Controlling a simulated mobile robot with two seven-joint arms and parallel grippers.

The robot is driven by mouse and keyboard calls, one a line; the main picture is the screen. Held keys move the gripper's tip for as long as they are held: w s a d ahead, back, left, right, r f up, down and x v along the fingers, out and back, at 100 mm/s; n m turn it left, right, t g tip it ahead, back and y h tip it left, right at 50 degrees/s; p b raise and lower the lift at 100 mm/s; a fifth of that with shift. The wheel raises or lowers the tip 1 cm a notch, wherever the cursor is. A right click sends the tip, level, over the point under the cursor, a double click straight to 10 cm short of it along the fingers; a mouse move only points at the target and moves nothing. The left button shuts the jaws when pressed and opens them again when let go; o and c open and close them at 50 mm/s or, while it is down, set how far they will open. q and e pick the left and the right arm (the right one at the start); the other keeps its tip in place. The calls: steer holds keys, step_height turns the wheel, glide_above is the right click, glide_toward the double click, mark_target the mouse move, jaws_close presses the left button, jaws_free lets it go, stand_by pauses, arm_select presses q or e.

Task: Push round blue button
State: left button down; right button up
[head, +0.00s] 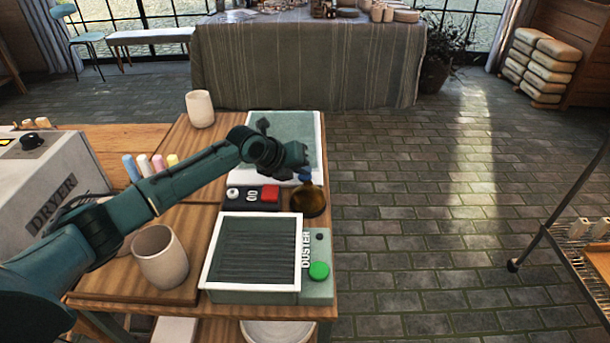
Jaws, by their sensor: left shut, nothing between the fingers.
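A small round blue piece (306,178) shows just below my left gripper (300,172), at the top of a round amber-brown body (308,201) at the table's right edge. I cannot tell whether this blue piece is a button or a cap. My left gripper is shut and empty, with its fingers pointing down right at the blue piece. I cannot tell whether they touch. No other round blue button shows clearly. My right gripper is out of view.
The duster (316,240) with a green button (319,270) stands in front. A framed green-grey panel (300,130) lies behind. Cups (160,257) and a dryer (50,185) are left. Open floor lies right.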

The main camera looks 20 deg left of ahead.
mark_target(302, 178)
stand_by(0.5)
arm_select(q)
steer(key=shift+r+p, duration=0.6)
steer(key=shift+r, duration=0.15)
step_height(302, 178, up, 5)
steer(key=p, duration=0.3)
steer(key=shift+p, duration=0.4)
